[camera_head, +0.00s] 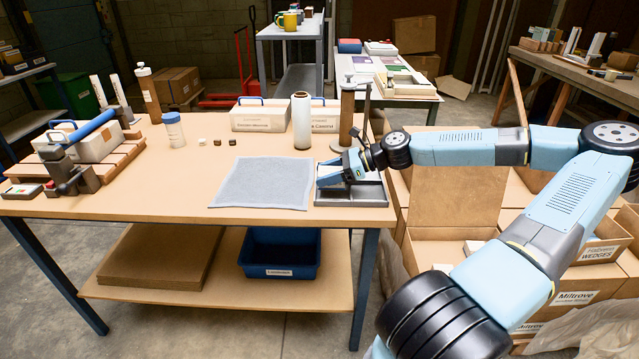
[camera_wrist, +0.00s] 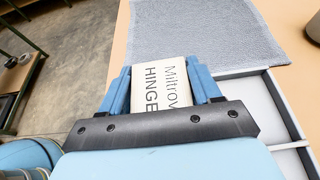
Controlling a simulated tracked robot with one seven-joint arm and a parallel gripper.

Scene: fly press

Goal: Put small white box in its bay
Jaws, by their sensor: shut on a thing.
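My gripper (camera_head: 330,176) is over the left part of a grey divided tray (camera_head: 372,194) near the table's front edge. In the wrist view, my gripper (camera_wrist: 161,78) is shut on a small white box (camera_wrist: 161,92), with its blue fingers on both sides. The box's label reads "Miltrov..." and "HINGE...", partly hidden. My gripper mostly hides the box in the head view. I cannot tell whether the box touches the tray floor.
A grey cloth mat (camera_head: 263,183) lies left of the tray. A white roll (camera_head: 301,120) and a brown cylinder on a stand (camera_head: 347,115) stand behind. Open cardboard boxes (camera_head: 455,240) are right of the table. The front middle of the table is clear left of the mat.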

